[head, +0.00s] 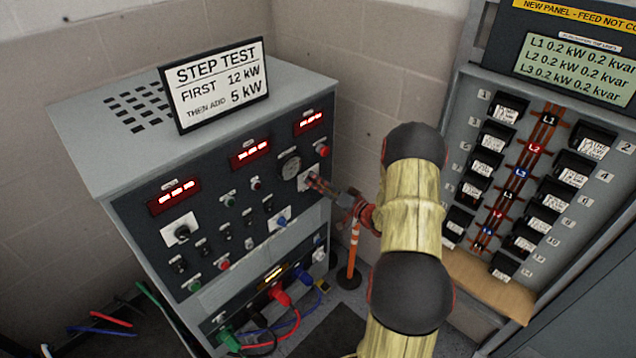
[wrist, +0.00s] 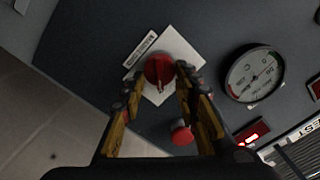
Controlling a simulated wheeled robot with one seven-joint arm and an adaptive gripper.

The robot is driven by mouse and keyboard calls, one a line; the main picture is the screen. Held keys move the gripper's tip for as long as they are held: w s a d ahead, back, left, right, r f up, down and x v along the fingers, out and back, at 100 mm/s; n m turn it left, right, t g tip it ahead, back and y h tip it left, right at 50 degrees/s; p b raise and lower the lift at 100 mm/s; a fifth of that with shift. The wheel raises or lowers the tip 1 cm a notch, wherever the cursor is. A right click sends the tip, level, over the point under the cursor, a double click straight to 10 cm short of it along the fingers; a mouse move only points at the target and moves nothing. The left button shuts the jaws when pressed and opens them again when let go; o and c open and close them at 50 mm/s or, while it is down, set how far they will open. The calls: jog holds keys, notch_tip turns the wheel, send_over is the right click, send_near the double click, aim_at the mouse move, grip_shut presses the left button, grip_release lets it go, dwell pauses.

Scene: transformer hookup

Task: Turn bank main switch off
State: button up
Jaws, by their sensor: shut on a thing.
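The bank main switch is a red rotary knob (wrist: 158,68) on a white square plate (wrist: 188,48), with a small printed label beside it in the wrist view. My gripper (wrist: 160,78) has one finger on each side of the knob and is shut on it. The knob's pointer faces down between the fingers in the wrist view. In the head view my gripper (head: 319,183) reaches the right side of the load bank's dark front panel, and its fingers hide most of the knob. The white plate (head: 305,176) shows behind them.
A red push button (wrist: 182,134) and a round gauge (wrist: 254,74) sit close to the knob. The load bank (head: 85,145) carries a step test sign (head: 215,84). A breaker panel (head: 475,95) stands right of my arm. Cables (head: 295,325) hang from the bank's lower front.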

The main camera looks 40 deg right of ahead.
jog(key=shift+c, duration=1.2)
jog(key=shift+n, duration=0.3)
jog(key=shift+a+f+n+b, duration=0.1)
jog(key=shift+a+n+b, duration=0.1)
jog(key=shift+n+b, duration=2.1)
jog(key=shift+a+r+n+b, duration=0.15)
jog(key=shift+n+b, duration=0.9)
jog(key=shift+n, duration=2.4)
jog(key=shift+a+f+n+b, duration=0.2)
jog(key=shift+n+b, duration=1.5)
jog(key=shift+n, duration=1.15)
jog(key=o, duration=1.1)
